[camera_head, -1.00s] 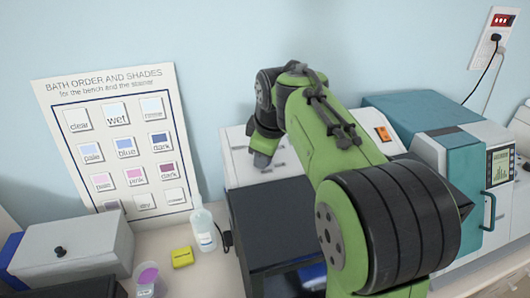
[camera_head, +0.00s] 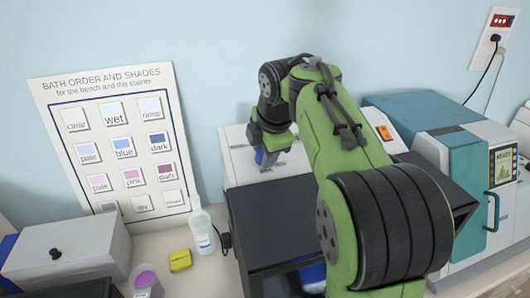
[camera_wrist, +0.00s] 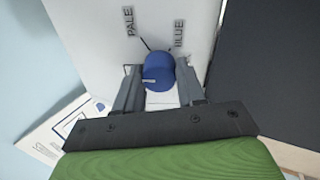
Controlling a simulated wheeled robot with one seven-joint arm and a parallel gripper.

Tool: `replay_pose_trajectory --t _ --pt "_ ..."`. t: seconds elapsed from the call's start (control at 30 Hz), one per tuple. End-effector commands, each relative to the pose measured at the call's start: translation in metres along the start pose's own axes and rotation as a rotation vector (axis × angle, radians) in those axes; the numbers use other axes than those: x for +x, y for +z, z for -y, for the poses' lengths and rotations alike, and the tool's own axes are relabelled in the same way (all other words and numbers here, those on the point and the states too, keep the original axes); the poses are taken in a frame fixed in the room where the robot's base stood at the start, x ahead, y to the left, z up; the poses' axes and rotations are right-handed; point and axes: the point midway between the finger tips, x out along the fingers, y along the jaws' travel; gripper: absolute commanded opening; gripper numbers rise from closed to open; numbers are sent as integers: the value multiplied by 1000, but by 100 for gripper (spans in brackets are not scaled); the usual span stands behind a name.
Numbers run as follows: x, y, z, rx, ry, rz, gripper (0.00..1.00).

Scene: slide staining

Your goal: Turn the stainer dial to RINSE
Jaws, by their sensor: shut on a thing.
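The blue stainer dial (camera_wrist: 160,72) is round with a white mark that points left in the wrist view. Labels PALE (camera_wrist: 129,22) and BLUE (camera_wrist: 179,33) stand above it with short dark lines; a RINSE label is not visible. My gripper (camera_wrist: 158,82) is shut on the dial, one finger on each side. In the head view, my gripper (camera_head: 267,158) is at the stainer's white panel (camera_head: 238,153), with a bit of blue showing at its fingertips. The arm hides part of the stainer.
The stainer's black body (camera_head: 262,212) is beside the dial panel. A white chart (camera_head: 118,135) leans on the wall at left. A bottle (camera_head: 201,228), a yellow block (camera_head: 180,260) and a grey box (camera_head: 68,250) stand below it. A teal machine (camera_head: 465,165) is at right.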

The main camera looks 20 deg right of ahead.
Motion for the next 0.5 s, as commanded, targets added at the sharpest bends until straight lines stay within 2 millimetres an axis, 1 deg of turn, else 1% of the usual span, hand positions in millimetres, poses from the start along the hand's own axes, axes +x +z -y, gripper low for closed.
replay_pose_trajectory --t 0.2,0.5 --pt "1 0 0 -52 -3 -3 9" --pt "1 -1 0 -65 -5 -4 9"
